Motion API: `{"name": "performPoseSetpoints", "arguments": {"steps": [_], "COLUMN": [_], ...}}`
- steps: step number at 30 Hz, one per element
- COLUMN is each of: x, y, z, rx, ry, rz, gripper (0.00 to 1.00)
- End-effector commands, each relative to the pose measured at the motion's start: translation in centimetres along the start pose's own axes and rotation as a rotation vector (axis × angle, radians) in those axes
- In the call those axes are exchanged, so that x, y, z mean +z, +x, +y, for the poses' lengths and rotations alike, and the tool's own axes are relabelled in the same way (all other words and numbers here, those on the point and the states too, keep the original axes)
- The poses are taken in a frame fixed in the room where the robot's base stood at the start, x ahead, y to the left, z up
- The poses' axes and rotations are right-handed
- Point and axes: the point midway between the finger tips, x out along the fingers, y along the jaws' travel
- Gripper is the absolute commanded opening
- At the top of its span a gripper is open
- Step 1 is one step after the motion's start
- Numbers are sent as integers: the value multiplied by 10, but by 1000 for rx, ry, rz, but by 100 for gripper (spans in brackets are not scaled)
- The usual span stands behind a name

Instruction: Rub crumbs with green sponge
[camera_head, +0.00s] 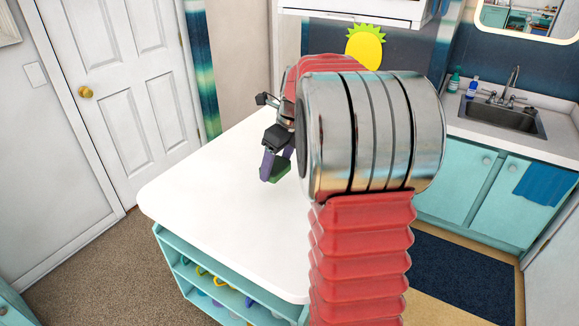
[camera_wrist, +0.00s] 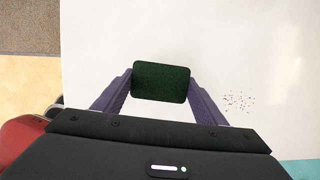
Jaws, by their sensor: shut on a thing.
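The green sponge (camera_wrist: 161,82) is a dark green block with rounded corners, held between the two purple fingers of my gripper (camera_wrist: 160,88) in the wrist view. In the head view my gripper (camera_head: 276,166) is shut on the sponge (camera_head: 281,171) over the white table. I cannot tell whether the sponge touches the tabletop. In the head view no crumbs show; my arm hides part of the table.
The white tabletop (camera_head: 215,205) is otherwise bare on its visible left part. Teal shelves with colourful items (camera_head: 225,290) sit under it. A counter with a sink (camera_head: 503,117) and bottles stands at the right. A white door (camera_head: 125,85) is at the left.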

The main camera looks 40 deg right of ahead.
Motion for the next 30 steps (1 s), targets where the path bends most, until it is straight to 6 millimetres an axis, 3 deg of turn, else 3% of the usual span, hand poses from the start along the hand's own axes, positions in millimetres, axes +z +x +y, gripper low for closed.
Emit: {"name": "performPoseSetpoints", "arguments": {"steps": [9,15,30], "x": [62,88,94], "y": [34,49,52], "z": [-13,-16,-17], "rx": [-9,-15,-17], "ry": [34,52,58], "rz": [-4,-7,-10], "gripper": [47,47,47]}}
